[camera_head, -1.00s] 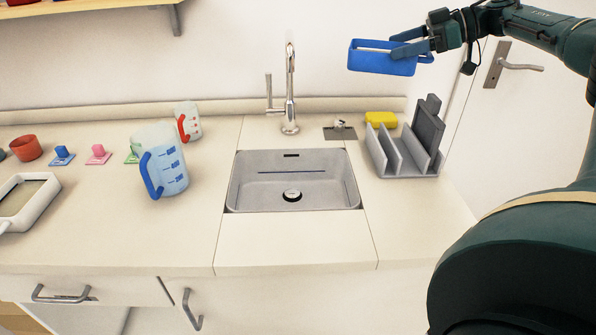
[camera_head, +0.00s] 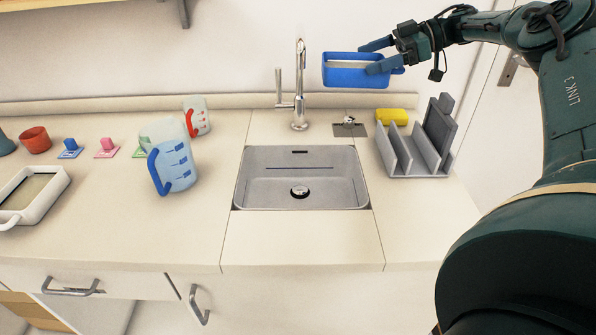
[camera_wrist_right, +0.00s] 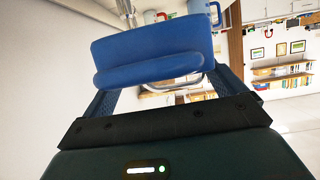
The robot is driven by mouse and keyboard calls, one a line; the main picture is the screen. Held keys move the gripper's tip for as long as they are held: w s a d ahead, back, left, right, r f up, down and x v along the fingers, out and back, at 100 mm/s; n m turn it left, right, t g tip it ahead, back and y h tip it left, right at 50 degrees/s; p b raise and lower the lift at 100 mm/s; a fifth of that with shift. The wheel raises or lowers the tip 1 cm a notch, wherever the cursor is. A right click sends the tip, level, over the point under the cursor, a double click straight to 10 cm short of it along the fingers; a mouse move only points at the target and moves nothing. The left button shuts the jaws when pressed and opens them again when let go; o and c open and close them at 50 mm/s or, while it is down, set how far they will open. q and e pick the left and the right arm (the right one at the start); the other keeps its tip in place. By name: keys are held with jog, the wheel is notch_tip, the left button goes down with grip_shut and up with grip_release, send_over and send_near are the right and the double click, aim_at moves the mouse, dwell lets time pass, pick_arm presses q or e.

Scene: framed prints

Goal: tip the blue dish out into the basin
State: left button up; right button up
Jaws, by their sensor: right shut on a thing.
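The blue dish (camera_head: 352,76) is held in the air above and behind the right part of the basin, about level, with its opening upward. My right gripper (camera_head: 380,56) is shut on its right end, one finger on each side. The right wrist view also shows the dish (camera_wrist_right: 150,52) between the fingers. What lies inside the dish cannot be made out. The grey basin (camera_head: 270,190) is sunk in the counter and looks empty, with a round drain in its floor. My left gripper is not in view.
A tall tap (camera_head: 300,95) stands behind the basin, left of the dish. A grey rack (camera_head: 405,160) and a yellow sponge (camera_head: 392,116) are to the right. A measuring jug (camera_head: 172,158) stands left. The counter in front of the basin (camera_head: 300,240) is clear.

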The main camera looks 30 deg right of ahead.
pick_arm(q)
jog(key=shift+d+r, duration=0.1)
pick_arm(e)
jog(key=shift+r, duration=0.15)
jog(key=shift+s+a+n+p, duration=0.25)
jog(key=shift+a+n+p, duration=0.05)
jog(key=shift+a+p, duration=0.1)
jog(key=shift+s+a+f+h+p, duration=0.2)
jog(key=shift+a+f+h+p, duration=0.2)
jog(key=shift+h+p, duration=0.1)
pick_arm(q)
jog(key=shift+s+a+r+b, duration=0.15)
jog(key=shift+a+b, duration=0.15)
jog(key=shift+b, duration=0.95)
pick_arm(e)
notch_tip(320, 180, down, 10)
jog(key=s+a+n+h, duration=0.1)
jog(key=a+n+h, duration=0.1)
jog(key=shift+s+a+r+t, duration=0.15)
jog(key=shift+s+a+t, duration=0.05)
jog(key=shift+a+t, duration=0.2)
jog(key=shift+a, duration=0.15)
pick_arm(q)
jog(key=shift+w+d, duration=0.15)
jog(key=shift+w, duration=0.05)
pick_arm(e)
jog(key=shift+s+a+f, duration=0.15)
jog(key=shift+a+f, duration=0.05)
jog(key=shift+f, duration=0.1)
